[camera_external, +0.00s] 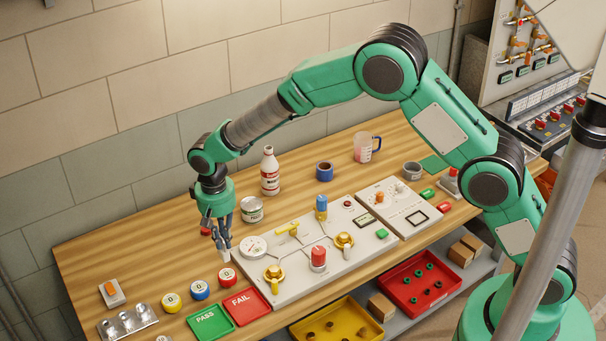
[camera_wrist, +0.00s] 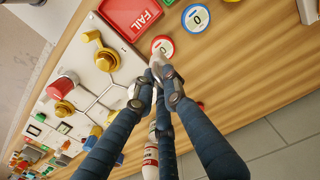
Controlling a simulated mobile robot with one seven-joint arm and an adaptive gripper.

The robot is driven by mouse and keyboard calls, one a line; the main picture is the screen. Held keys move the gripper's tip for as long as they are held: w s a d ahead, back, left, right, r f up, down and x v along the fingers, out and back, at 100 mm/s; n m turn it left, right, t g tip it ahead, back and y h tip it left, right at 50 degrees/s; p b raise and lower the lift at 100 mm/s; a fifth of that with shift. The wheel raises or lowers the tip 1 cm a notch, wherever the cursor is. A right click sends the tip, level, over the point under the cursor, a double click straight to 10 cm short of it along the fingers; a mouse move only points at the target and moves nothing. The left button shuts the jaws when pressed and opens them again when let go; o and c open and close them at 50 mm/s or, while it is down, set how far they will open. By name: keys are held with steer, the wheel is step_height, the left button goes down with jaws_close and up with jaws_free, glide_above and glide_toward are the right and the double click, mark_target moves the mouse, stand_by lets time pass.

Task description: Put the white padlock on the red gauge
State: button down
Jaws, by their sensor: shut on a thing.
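The red gauge (camera_external: 228,278) is a small round dial with a red rim and white face marked 0, lying on the bench right of the blue gauge. In the wrist view, the red gauge (camera_wrist: 162,44) is just beyond the fingertips. My gripper (camera_external: 221,246) points down close to the gauge, on its far side. In the wrist view, my gripper (camera_wrist: 157,82) is shut on a small whitish thing, which looks like the white padlock (camera_wrist: 157,62). The fingers hide most of it. I cannot tell whether it touches the gauge.
The blue gauge (camera_external: 200,290) and yellow gauge (camera_external: 171,302) stand left of the red one. The red FAIL tray (camera_external: 246,306) and green PASS tray (camera_external: 210,323) lie in front. The valve panel (camera_external: 330,270) is to the right. A can (camera_external: 252,210) and bottle (camera_external: 270,174) stand behind.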

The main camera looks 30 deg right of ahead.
mark_target(226, 256)
steer(key=shift+f, duration=1.4)
steer(key=shift+f, duration=1.9)
steer(key=shift+f, duration=0.1)
steer(key=c, duration=1.8)
jaws_free()
step_height(226, 256, up, 12)
steer(key=shift+a+r, duration=0.1)
steer(key=shift+a, duration=0.05)
